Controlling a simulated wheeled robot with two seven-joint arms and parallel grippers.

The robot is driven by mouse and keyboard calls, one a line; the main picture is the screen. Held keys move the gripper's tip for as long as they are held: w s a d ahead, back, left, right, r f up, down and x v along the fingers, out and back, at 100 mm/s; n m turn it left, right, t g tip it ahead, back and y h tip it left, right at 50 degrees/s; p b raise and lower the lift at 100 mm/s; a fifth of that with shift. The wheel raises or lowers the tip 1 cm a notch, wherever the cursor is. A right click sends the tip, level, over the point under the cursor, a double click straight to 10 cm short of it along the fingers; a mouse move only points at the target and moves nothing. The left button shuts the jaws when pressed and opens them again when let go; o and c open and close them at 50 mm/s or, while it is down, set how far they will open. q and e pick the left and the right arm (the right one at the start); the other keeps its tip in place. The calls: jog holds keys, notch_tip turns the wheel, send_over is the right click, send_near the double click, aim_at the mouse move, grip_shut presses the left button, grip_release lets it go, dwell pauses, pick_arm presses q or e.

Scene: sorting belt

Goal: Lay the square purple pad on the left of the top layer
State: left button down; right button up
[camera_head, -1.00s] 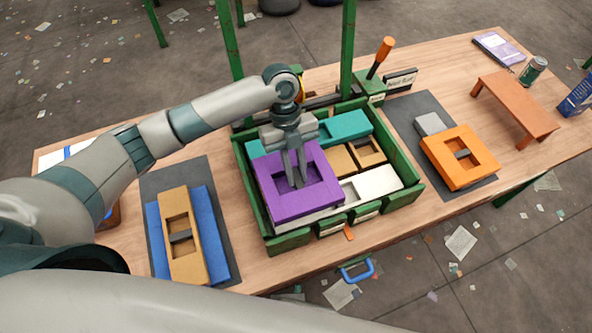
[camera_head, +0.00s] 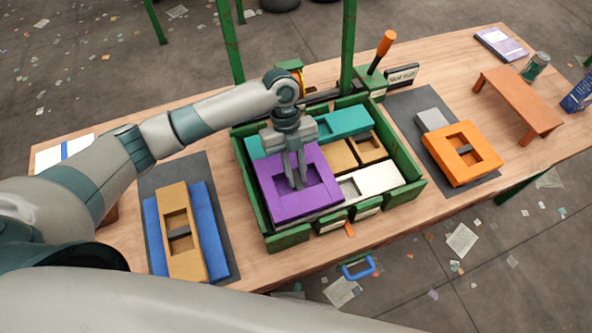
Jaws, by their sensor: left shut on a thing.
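The square purple pad (camera_head: 318,197) is in the left part of the green crate (camera_head: 408,195), above the other pieces. It has a square recess in its middle. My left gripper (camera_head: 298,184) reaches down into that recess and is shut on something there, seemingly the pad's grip. I cannot tell whether the pad rests on the pieces under it or hangs just above them. Beside it in the crate are teal pieces (camera_head: 345,121), tan pieces (camera_head: 340,155) and a white piece (camera_head: 378,181). My right gripper is not in view.
On the left mat (camera_head: 213,185) a tan pad (camera_head: 185,263) lies on a blue one (camera_head: 210,236). On the right mat (camera_head: 408,110) are an orange pad (camera_head: 440,150) and a grey block (camera_head: 432,119). A brown stand (camera_head: 515,98) and a can (camera_head: 535,68) stand further right.

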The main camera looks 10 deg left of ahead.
pick_arm(q)
jog(key=shift+f, duration=0.3)
jog(key=shift+f, duration=0.15)
jog(key=shift+f+b, duration=0.45)
jog(key=shift+f, duration=0.1)
jog(key=c, duration=1.6)
grip_release()
jog(key=shift+o, duration=0.2)
jog(key=shift+b+v, duration=0.3)
jog(key=shift+v, duration=0.45)
jog(key=b+v, duration=0.3)
jog(key=v, duration=1.3)
jog(key=shift+b, duration=0.4)
